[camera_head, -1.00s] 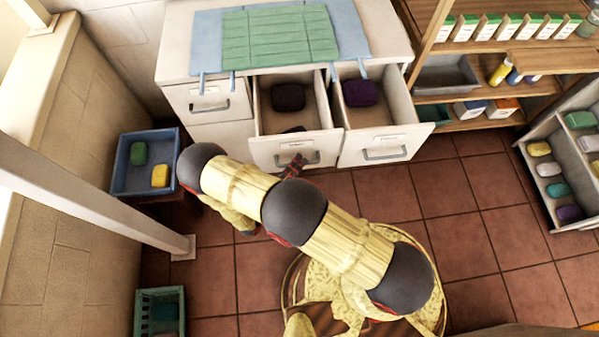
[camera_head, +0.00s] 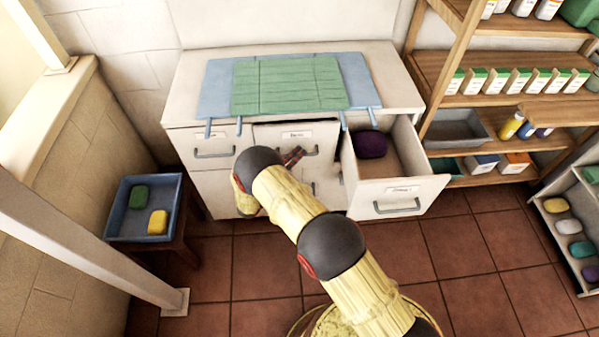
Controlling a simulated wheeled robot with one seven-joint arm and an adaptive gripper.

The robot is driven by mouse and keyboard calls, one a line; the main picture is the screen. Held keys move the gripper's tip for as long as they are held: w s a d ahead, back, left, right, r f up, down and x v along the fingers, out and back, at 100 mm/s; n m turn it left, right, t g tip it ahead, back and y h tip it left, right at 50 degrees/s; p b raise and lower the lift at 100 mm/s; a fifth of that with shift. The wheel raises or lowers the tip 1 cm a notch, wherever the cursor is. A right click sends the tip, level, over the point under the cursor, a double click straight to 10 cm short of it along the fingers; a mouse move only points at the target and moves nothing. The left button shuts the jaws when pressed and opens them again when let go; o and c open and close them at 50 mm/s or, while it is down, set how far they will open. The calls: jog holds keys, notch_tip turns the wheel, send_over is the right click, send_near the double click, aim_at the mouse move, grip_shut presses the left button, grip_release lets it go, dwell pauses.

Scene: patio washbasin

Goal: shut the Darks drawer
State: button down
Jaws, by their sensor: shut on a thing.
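The cabinet has a middle top drawer (camera_head: 275,134) whose small label seems to read Darks, though it is blurred. Its front now sits at or close to the cabinet face; I cannot tell whether a small gap is left. My gripper (camera_head: 293,156) is at that drawer's handle (camera_head: 312,153) and shut on it, with my arm partly covering the drawer front. The right drawer (camera_head: 402,192) stands pulled out, with a dark purple bundle (camera_head: 370,144) inside and a label too blurred to read.
The left drawer (camera_head: 190,141) is shut. A green mat (camera_head: 285,85) on a blue cloth (camera_head: 213,88) covers the cabinet top. A blue tray (camera_head: 118,222) with green and yellow pieces stands at left, wooden shelves (camera_head: 480,61) at right.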

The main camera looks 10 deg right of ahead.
jog(key=w, duration=0.2)
jog(key=shift+w+b, duration=0.35)
jog(key=shift+w, duration=0.05)
jog(key=c, duration=2.3)
grip_release()
jog(key=shift+w+r, duration=0.1)
jog(key=shift+c, duration=0.2)
jog(key=shift+o, duration=0.6)
jog(key=shift+w, duration=0.1)
jog(key=o, duration=0.3)
jog(key=v, duration=1.2)
